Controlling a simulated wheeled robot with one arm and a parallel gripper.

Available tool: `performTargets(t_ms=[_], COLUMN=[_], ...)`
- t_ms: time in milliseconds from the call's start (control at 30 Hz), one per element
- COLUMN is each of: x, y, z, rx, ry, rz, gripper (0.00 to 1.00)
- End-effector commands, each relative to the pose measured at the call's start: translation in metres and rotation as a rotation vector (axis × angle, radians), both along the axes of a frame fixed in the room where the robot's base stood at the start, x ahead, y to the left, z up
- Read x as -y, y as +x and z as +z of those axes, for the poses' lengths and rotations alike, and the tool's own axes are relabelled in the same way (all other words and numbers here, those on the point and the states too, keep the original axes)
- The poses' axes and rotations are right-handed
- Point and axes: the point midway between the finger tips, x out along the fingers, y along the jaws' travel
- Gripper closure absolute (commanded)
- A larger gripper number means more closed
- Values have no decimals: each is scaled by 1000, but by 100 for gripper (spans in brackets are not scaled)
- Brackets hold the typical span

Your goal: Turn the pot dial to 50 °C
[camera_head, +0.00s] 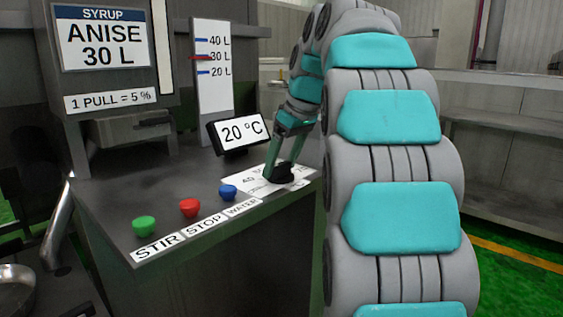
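The pot dial (283,175) is a dark knob on a white scale plate (252,184), at the back right of the dark counter. My gripper (279,168) points down at it, with its teal fingers apart and the knob at their tips. One finger is at the knob's left, the other behind or right of it. I cannot tell if they press on it. The fingers and knob hide much of the scale, and its numbers are mostly unreadable. The tilted display (239,133) behind the dial reads 20 °C.
Green (144,226), red (189,207) and blue (228,192) buttons stand along the counter's front edge, labelled STIR, STOP and WATER. A syrup dispenser (108,75) marked ANISE 30 L and a level gauge (212,90) stand behind. My arm covers the right side.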

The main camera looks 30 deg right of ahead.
Motion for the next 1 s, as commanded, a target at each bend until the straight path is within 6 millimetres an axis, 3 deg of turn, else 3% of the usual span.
performTargets(t_ms=[67,500,1000], x=[0,0,-2], y=[0,0,0], z=[0,0,1], rx=[0,1,4], ry=[0,0,-2], rz=[0,0,-152], gripper=[30,78,78])
